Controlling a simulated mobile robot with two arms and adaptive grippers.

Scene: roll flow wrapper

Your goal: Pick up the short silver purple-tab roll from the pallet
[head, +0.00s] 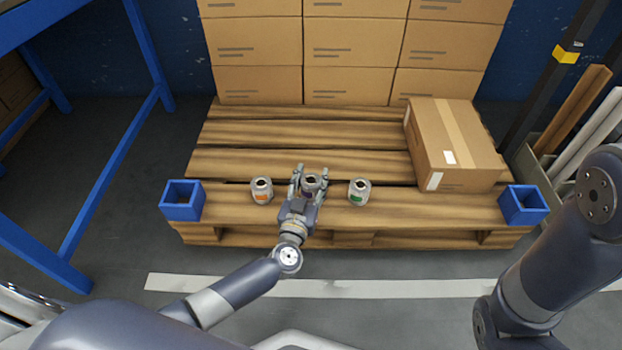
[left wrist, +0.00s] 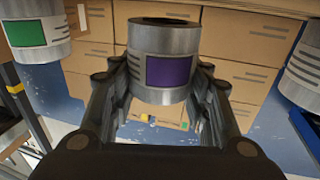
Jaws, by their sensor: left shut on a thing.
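The short silver purple-tab roll (left wrist: 164,62) is between the two fingers of my left gripper (left wrist: 165,90) in the left wrist view, its purple tab facing the camera. In the head view the roll (head: 311,182) shows at the tips of my left gripper (head: 309,184), over the front part of the wooden pallet (head: 260,163). The left gripper is shut on it. I cannot tell whether the roll is clear of the boards. My right gripper is not in view; only part of my right arm shows at the right.
An orange-tab roll (head: 262,190) stands left of the gripper and a green-tab roll (head: 359,191) stands right, both close. Blue holders (head: 182,201) and (head: 523,205) sit at the pallet's front corners. A carton (head: 454,146) lies at right; stacked boxes (head: 352,43) stand behind.

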